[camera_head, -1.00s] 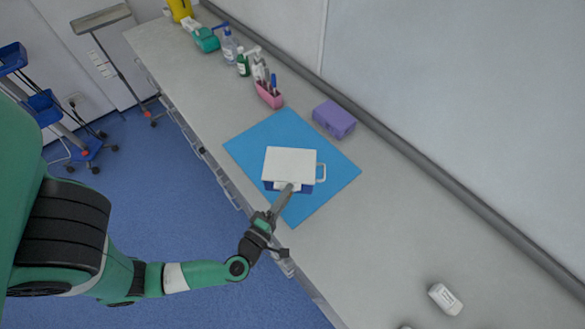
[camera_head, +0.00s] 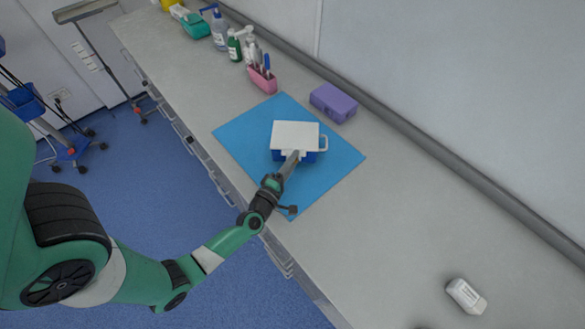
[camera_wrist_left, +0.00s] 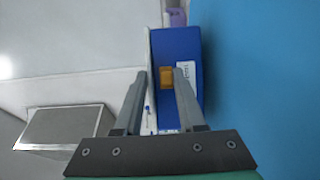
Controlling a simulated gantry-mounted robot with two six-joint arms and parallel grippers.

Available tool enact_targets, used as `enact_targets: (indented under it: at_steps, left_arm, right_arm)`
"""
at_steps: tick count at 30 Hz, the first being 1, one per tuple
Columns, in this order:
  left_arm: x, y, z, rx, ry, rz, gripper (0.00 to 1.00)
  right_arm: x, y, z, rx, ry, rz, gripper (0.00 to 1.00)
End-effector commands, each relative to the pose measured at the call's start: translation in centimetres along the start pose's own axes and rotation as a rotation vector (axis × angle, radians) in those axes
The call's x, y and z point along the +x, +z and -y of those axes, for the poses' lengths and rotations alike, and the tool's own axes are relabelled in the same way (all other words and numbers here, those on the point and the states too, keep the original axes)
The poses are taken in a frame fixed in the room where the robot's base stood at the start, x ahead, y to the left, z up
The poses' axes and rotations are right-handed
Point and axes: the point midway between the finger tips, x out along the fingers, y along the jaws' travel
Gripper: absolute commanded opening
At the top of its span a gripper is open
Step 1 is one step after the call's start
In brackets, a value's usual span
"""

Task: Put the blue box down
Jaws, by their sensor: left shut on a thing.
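The blue box (camera_head: 311,156), with a white top (camera_head: 296,134) and a pale side handle (camera_head: 324,143), is over the blue mat (camera_head: 245,135). My left gripper (camera_head: 294,156) is shut on the front of the box. In the left wrist view, the blue box (camera_wrist_left: 180,48) shows its blue body and an orange latch between the fingers of my left gripper (camera_wrist_left: 160,73). The box's underside is hidden, so I cannot tell whether it touches the mat. My right gripper is not in view.
A purple box (camera_head: 333,102) stands just behind the mat. A pink holder (camera_head: 262,79) and several bottles stand farther left along the wall. A white item (camera_head: 466,296) lies at the right front. The counter between it and the mat is clear.

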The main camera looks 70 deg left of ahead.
Motion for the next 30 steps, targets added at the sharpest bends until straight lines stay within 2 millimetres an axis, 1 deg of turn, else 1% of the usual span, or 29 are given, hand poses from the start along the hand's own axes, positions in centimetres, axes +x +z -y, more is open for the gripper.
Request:
enact_targets:
  at_steps: [1,2,8,13,14,18,19,26,29,30]
  left_arm:
    - [0.01,-0.01,1.59,0.002,0.002,-0.001,0.0]
    - [0.01,-0.01,1.75,0.001,0.002,-0.001,0.0]
    - [0.0,0.01,1.34,0.001,0.003,-0.001,0.0]
    - [-0.01,0.01,1.87,0.001,0.003,-0.001,0.0]
    - [-0.04,0.02,1.84,0.001,0.001,0.0,0.43]
    - [-0.05,0.02,1.79,0.001,0.001,0.0,0.68]
    - [-0.05,0.02,1.79,0.001,0.001,0.0,0.69]
    - [-0.05,0.02,1.76,0.0,0.001,0.0,0.69]
    - [-0.05,0.02,1.2,0.0,0.001,0.0,0.69]
    - [-0.42,0.04,1.35,0.0,-0.001,0.001,0.69]
  right_arm:
    - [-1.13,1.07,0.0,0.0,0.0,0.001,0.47]
    - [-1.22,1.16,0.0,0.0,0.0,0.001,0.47]
    - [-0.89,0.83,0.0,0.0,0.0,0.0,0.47]
    - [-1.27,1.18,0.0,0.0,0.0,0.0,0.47]
    - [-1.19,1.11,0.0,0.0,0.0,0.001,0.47]
    - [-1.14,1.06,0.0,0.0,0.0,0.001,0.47]
    - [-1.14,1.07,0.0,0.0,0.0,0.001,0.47]
    - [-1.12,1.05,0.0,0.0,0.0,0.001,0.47]
    - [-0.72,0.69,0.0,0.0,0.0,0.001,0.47]
    - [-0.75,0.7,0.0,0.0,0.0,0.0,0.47]
